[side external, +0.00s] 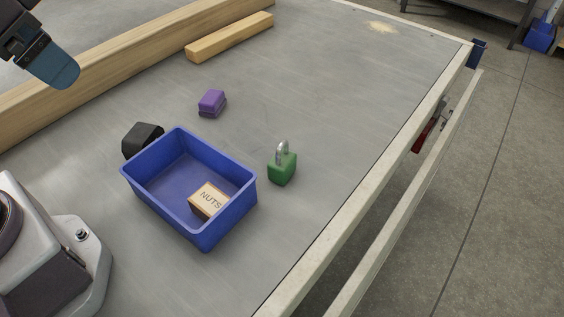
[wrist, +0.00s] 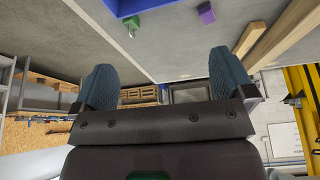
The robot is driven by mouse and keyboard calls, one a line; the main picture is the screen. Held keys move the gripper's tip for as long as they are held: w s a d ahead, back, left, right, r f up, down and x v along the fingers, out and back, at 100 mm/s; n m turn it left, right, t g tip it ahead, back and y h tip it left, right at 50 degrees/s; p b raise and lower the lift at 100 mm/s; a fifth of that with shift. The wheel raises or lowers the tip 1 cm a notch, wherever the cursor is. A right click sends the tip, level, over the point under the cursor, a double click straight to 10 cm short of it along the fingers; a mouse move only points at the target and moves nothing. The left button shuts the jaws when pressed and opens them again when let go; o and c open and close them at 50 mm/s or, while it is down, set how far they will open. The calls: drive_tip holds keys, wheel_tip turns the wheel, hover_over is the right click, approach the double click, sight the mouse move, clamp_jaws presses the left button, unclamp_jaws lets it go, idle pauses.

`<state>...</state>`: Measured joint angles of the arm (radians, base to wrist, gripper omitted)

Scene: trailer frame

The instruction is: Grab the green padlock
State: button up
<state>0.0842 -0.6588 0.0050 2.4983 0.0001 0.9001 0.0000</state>
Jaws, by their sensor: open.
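The green padlock (side external: 282,168) stands upright on the grey table, its silver shackle on top, just right of the blue bin. The padlock also shows near the top edge of the wrist view (wrist: 131,22). My gripper (side external: 52,66) is at the upper left of the side view, far from the padlock and raised above the table. In the wrist view its two blue-padded fingers (wrist: 164,80) are spread wide with nothing between them.
The blue bin (side external: 228,217) holds a small box marked NUTS (side external: 208,199). A black object (side external: 141,139) sits behind it. A purple block (side external: 211,102), a short wooden bar (side external: 229,37) and a long beam (side external: 130,55) lie beyond. The table right of the padlock is clear to its edge.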

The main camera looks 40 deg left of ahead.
drive_tip(key=w+d+f+m+g+y, duration=0.1)
drive_tip(key=w+d+f+m+g, duration=0.3)
drive_tip(key=w+d+f, duration=0.35)
drive_tip(key=m+t+y, duration=0.2)
drive_tip(key=m+y, duration=0.8)
drive_tip(key=m, duration=0.4)
approach(285, 161)
drive_tip(key=s, duration=0.2)
drive_tip(key=s+f, duration=0.1)
drive_tip(key=s, duration=0.1)
drive_tip(key=shift+s, duration=0.35)
drive_tip(key=shift+w+d+f+m+t+y, duration=0.15)
drive_tip(key=shift+w+d+m+t+y, duration=0.2)
drive_tip(key=shift+d+m+t, duration=0.2)
drive_tip(key=shift+w+d+f+m+t+y, duration=0.15)
drive_tip(key=shift+w+d+m+t+y, duration=0.15)
drive_tip(key=shift+d+m+t, duration=0.3)
drive_tip(key=shift+m+t+y, duration=0.25)
drive_tip(key=shift+m+y, duration=0.1)
drive_tip(key=shift+m, duration=0.4)
drive_tip(key=x, duration=0.3)
drive_tip(key=r+x, duration=0.1)
drive_tip(key=x, duration=0.3)
drive_tip(key=w+r+x, duration=0.1)
drive_tip(key=x, duration=0.3)
drive_tip(key=shift+w+a, duration=0.1)
drive_tip(key=shift+a, duration=0.35)
drive_tip(key=c, duration=1.1)
